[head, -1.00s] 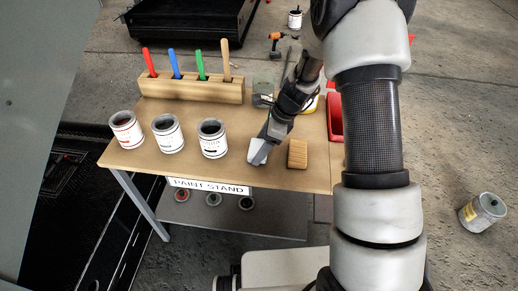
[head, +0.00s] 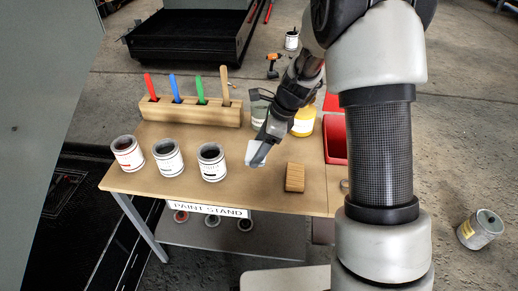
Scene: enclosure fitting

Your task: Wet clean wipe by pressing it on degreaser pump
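My gripper (head: 262,150) is over the table, to the right of the paint cans. It looks shut on a small white piece, which looks like the clean wipe (head: 255,153). The white piece appears held a little above the tabletop. A yellow container with a pale label (head: 303,121), possibly the degreaser pump, stands behind and to the right of the gripper. Its top is partly hidden by my arm. A clear jar (head: 259,108) stands just behind the gripper.
The wooden table (head: 240,190) holds several paint cans (head: 168,158), a wooden rack (head: 190,112) with coloured handles, a wooden block (head: 295,177) and a red tray (head: 335,140). Another can (head: 480,229) stands on the floor at right. The tabletop around the block is clear.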

